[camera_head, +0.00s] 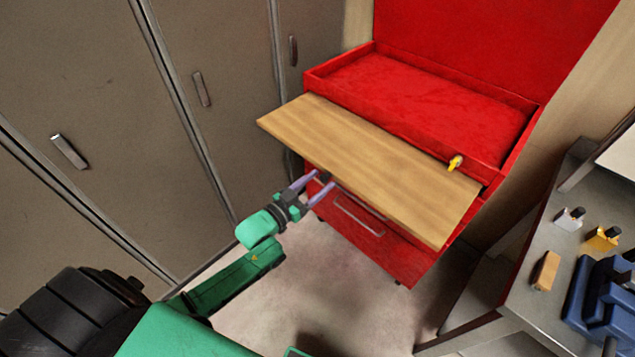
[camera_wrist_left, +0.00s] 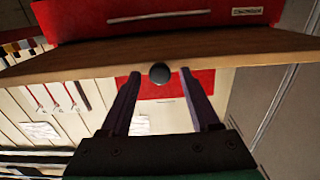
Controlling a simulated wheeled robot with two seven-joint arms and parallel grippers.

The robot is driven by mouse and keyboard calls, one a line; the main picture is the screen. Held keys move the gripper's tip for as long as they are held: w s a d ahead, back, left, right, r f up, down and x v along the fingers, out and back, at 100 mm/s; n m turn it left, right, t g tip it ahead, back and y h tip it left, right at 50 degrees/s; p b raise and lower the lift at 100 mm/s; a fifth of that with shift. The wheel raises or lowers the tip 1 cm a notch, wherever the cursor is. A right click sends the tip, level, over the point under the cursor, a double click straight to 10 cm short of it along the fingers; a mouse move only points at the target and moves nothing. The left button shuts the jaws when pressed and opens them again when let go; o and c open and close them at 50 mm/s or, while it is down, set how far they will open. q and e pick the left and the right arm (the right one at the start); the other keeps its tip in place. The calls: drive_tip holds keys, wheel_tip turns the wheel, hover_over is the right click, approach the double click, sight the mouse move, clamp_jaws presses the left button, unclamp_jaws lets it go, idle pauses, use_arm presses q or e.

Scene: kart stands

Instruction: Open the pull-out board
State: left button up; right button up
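The pull-out board (camera_head: 370,165) is a flat wooden panel that sticks out from the front of the red cart (camera_head: 395,255). In the left wrist view the board's edge (camera_wrist_left: 60,67) runs across the picture, with a dark round knob (camera_wrist_left: 159,73) on it. My left gripper (camera_head: 322,181) is just below the board's front edge. In the left wrist view my left gripper (camera_wrist_left: 156,77) has its purple fingers spread apart, one on each side of the knob, with gaps between. My right gripper is not in view.
A drawer with a bar handle (camera_head: 359,215) is under the board. A small yellow item (camera_head: 456,162) is at the board's back right. Tall grey lockers (camera_head: 200,90) stand at left. A bench at right holds a blue vise (camera_head: 600,300) and a wooden block (camera_head: 546,270).

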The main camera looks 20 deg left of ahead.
use_arm(q)
drive_tip(key=shift+s, duration=0.1)
drive_tip(key=shift+s+a, duration=0.15)
drive_tip(key=shift+s, duration=0.2)
drive_tip(key=b+v, duration=0.1)
drive_tip(key=v, duration=1.2)
drive_tip(key=shift+s, duration=0.35)
drive_tip(key=shift+a+f, duration=0.1)
drive_tip(key=shift+f, duration=0.05)
